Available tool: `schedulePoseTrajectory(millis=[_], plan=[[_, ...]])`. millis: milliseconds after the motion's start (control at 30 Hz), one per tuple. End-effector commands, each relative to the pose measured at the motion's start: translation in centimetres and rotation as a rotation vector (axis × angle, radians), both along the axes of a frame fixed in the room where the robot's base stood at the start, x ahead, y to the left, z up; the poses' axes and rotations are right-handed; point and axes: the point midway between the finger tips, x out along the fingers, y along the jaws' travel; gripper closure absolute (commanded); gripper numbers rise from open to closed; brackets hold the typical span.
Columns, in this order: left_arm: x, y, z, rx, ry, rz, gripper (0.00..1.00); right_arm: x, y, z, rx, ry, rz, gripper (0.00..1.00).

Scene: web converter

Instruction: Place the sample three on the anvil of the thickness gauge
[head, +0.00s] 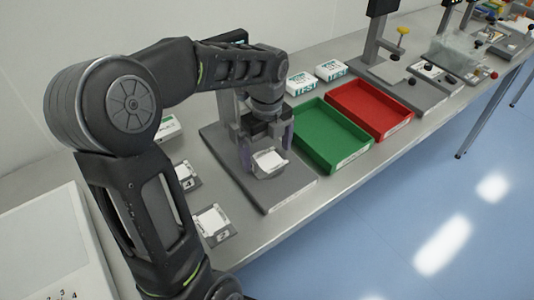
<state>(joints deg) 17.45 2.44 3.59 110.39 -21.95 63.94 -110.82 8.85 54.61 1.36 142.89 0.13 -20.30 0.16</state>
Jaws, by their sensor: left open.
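The thickness gauge (284,184) is a grey base with an upright, standing on the bench at the picture's middle. A small white sample (268,161) is at its round anvil, under my left gripper. It appears to rest there, slightly tilted in view; I cannot read a number on it. My left gripper (267,151) points down over the gauge, its purple fingers open on either side of the sample. The gripper and wrist hide part of the gauge's upright and head. My right gripper is not in view.
A green tray (329,153) and a red tray (384,127) stand right of the gauge, with white boxes (331,70) behind. Two small holders with white pieces (211,222) lie left of it. Further instruments (403,79) line the far bench. The bench's front edge is close.

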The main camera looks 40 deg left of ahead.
Motion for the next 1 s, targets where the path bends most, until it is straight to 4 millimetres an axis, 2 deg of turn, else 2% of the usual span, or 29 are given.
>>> schedulePoseTrajectory(millis=[400, 500, 667, 1000], plan=[[0.1, 0.0, 8.2, 0.0, -0.005, -0.001, 0.0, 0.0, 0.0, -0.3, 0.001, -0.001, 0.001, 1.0], [0.1, 0.0, 9.9, 0.0, -0.003, -0.001, 0.0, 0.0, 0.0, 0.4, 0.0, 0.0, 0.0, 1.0], [0.0, 0.0, 10.8, 0.0, -0.001, -0.001, 0.0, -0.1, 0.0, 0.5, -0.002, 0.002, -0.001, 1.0], [0.0, 0.0, 10.8, 0.0, -0.001, -0.001, 0.0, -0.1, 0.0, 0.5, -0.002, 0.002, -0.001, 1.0]])
